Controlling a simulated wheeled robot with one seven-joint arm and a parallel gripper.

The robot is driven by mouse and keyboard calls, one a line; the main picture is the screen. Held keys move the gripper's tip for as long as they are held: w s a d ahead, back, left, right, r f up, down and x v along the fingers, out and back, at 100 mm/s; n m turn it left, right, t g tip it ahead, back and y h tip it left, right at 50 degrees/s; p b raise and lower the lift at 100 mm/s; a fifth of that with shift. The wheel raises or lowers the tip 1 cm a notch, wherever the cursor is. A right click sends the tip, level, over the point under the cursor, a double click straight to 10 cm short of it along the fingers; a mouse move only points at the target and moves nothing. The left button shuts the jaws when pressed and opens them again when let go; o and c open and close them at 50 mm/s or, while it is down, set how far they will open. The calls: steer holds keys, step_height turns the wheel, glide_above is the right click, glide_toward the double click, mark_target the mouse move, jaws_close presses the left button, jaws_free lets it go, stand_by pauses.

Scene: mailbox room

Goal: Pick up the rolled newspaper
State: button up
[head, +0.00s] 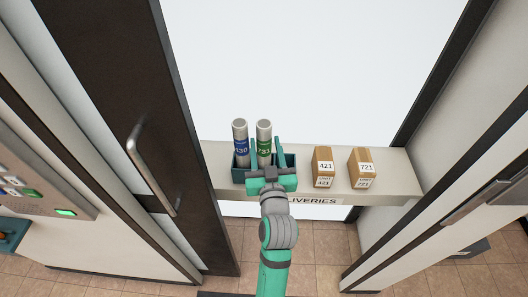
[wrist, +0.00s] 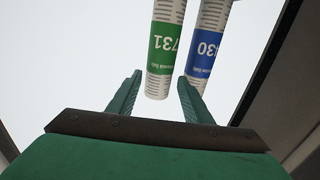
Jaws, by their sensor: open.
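Two rolled newspapers stand upright in a dark teal bin (head: 290,160) on a shelf. One has a green label reading 731 (head: 264,128) and the other a blue label whose number ends in 30 (head: 240,130). My gripper (head: 266,141) is open, with one finger on each side of the green-labelled roll in the head view. In the wrist view, the end of the green-labelled roll (wrist: 165,42) shows between the open fingertips. The blue-labelled roll (wrist: 207,45) is beyond the right finger. I cannot tell whether the fingers touch either roll. The gripper hides part of the bin.
Two brown boxes, 421 (head: 323,165) and 721 (head: 361,167), stand to the right on the pale shelf (head: 400,180). A dark door with a metal handle (head: 148,170) is at left. A panel with a lit green button (head: 66,212) is at far left.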

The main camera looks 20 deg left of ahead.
mark_target(264, 139)
steer(key=x, duration=0.3)
steer(key=shift+w+a, duration=0.1)
steer(key=shift+w, duration=0.15)
steer(key=x, duration=0.5)
steer(key=shift+w+a+f, duration=0.1)
steer(key=shift+w+f, duration=0.15)
steer(key=shift+f, duration=0.1)
steer(key=shift+c, duration=0.4)
steer(key=c, duration=1)
jaws_close()
